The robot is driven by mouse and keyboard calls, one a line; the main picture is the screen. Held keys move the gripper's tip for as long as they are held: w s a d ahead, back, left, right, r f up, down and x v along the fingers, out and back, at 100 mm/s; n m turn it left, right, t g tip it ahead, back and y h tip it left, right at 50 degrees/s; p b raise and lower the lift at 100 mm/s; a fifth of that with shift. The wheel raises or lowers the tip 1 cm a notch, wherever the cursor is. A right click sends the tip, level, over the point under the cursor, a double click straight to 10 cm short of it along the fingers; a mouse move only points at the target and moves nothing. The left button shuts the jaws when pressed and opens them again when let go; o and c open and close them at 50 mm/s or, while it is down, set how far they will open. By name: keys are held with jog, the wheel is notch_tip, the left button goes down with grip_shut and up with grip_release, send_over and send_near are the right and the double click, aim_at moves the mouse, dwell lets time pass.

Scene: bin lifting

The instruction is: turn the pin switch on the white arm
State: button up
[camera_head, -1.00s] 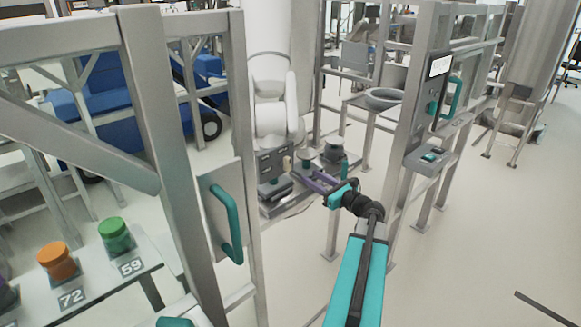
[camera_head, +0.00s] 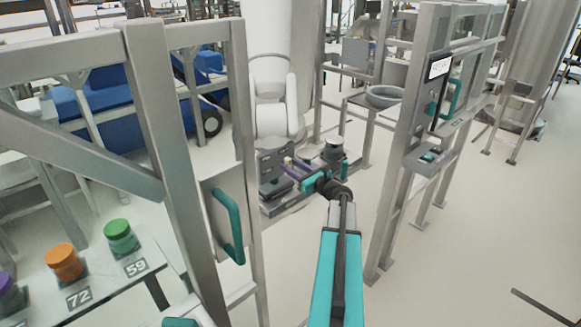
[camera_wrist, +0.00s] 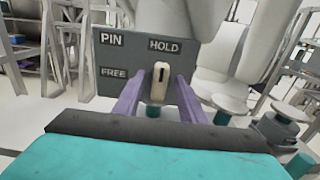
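The pin switch (camera_wrist: 160,83) is a small cream knob with a dark slot, upright on a grey panel (camera_wrist: 113,58) marked PIN, HOLD and FREE in the wrist view. The panel (camera_head: 270,163) also shows in the head view, at the base of the white arm (camera_head: 272,110). My gripper (camera_wrist: 158,88) has two purple fingers, open, one on each side of the knob. Whether the fingers touch the knob I cannot tell. In the head view my gripper (camera_head: 290,166) reaches toward the panel from the right, and its fingertips partly hide the knob.
Grey frame posts stand left (camera_head: 170,150) and right (camera_head: 402,170) of my arm. A teal door handle (camera_head: 228,226) sticks out at the left. Dark round-topped fixtures (camera_head: 333,150) stand just right of the panel. Orange (camera_head: 64,262) and green (camera_head: 121,237) jars sit on a shelf, lower left.

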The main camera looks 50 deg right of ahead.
jog(key=shift+w, duration=0.1)
jog(key=shift+c, duration=0.3)
grip_shut()
jog(key=shift+a+f, duration=0.15)
jog(key=shift+a, duration=0.05)
